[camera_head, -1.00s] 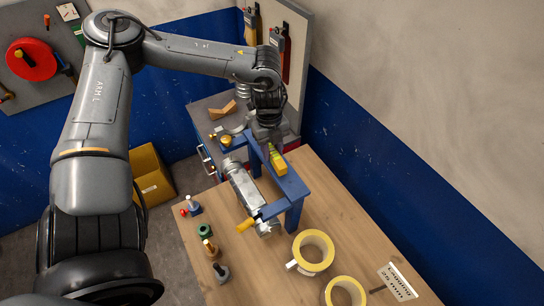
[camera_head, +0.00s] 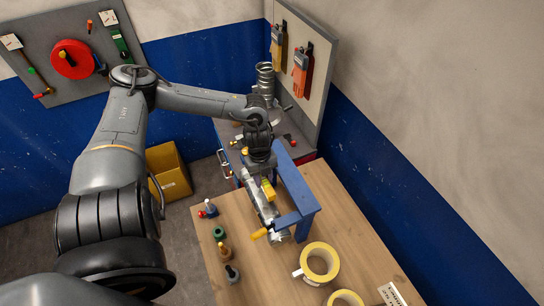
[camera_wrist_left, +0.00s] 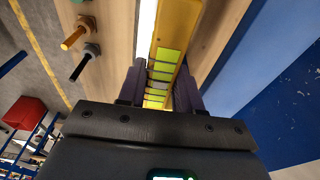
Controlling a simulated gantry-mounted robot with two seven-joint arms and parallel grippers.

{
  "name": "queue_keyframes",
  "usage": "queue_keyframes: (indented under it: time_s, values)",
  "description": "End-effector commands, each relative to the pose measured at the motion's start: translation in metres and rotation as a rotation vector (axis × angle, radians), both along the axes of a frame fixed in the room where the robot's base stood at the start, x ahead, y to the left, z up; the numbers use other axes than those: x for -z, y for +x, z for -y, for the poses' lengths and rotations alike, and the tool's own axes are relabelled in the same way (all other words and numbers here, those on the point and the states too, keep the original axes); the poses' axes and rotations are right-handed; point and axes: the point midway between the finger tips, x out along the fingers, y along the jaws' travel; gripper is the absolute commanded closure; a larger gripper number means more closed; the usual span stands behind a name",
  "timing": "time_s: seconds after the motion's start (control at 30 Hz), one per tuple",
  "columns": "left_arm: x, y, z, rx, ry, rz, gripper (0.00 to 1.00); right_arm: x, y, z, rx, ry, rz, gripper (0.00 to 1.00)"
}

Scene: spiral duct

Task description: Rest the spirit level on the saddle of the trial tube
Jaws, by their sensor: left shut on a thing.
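My left gripper (camera_head: 263,177) is shut on the yellow spirit level (camera_head: 268,191), just above or at the silver trial tube (camera_head: 266,209). In the left wrist view, the level (camera_wrist_left: 168,55), with its yellow-green faces, runs between the dark fingers of the gripper (camera_wrist_left: 158,92). The tube lies along the left side of the blue stand (camera_head: 296,184), with a yellow handle (camera_head: 259,234) near its front end. The arm and level cover part of the tube; I cannot make out the saddle or whether the level touches it. My right gripper is out of view.
Several small fittings, including a green ring (camera_head: 218,233) and a dark-based peg (camera_head: 232,273), stand left of the tube. A yellow tape roll (camera_head: 319,262) lies to the front right. The grey cabinet (camera_head: 228,130) stands behind the wooden table (camera_head: 345,225).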

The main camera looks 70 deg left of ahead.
Motion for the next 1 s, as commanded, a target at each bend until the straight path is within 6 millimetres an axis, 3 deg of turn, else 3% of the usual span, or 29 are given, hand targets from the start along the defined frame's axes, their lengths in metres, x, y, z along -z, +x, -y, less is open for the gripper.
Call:
queue_keyframes:
  time_s: [0.23,0.73,1.0]
  values:
    - [0.015,-0.01,0.012,0.007,-0.002,-0.005,1.0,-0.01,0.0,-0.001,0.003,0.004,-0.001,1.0]
    - [0.014,-0.009,0.012,0.008,-0.002,-0.005,1.0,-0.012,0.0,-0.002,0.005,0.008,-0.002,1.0]
    - [0.029,-0.009,0.012,0.007,-0.002,-0.005,1.0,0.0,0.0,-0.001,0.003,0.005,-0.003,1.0]
